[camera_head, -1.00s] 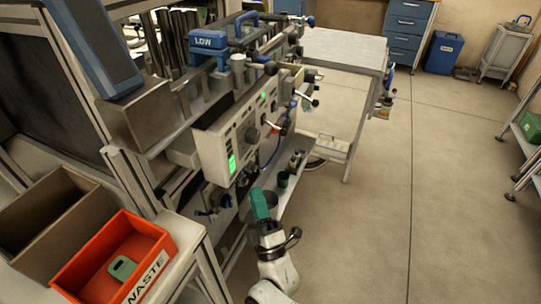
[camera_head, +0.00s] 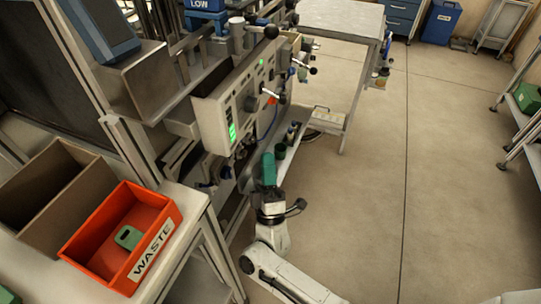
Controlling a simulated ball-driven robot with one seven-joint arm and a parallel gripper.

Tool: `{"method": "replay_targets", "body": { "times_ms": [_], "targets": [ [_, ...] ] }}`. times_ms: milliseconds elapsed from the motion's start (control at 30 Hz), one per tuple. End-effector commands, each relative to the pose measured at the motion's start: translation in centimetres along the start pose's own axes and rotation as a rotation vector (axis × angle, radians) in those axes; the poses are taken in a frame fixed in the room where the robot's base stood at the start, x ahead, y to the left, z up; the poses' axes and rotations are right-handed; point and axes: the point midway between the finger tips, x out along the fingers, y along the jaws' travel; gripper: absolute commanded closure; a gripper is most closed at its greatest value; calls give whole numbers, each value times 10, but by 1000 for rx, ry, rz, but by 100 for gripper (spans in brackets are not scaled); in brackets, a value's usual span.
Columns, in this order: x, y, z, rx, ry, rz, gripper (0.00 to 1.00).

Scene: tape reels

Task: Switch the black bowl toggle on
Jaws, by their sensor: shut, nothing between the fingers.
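My gripper (camera_head: 268,158), with a teal-green end on my white arm, is in the lower middle of the picture. It points up toward the machine's control panel (camera_head: 212,118) and sits below and to the right of its near end, apart from it. It is shut and empty. The panel carries a dark round dial (camera_head: 250,103), a green display (camera_head: 232,132), small switches and levers with black knobs. I cannot tell which of these is the black bowl toggle; the controls are too small to read.
An orange WASTE bin (camera_head: 125,238) holding a green piece stands beside a brown box (camera_head: 55,198) at the lower left. A low shelf (camera_head: 284,166) with small dark containers lies below the panel. The floor (camera_head: 365,215) to the right is clear.

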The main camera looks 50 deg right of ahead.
Motion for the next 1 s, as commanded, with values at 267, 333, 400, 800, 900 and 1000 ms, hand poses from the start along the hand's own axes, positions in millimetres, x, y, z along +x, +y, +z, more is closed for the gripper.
{"method": "replay_targets", "body": {
  "times_ms": [267,333,400,800,900,1000],
  "targets": [
    [58,2,0,3,-3,3,100],
    [71,2,0,1,-3,3,100],
    [82,1,2,0,-2,2,100],
    [105,0,28,1,1,1,100],
    [105,0,28,1,0,1,100],
    [105,0,28,1,0,1,100]
  ]
}}
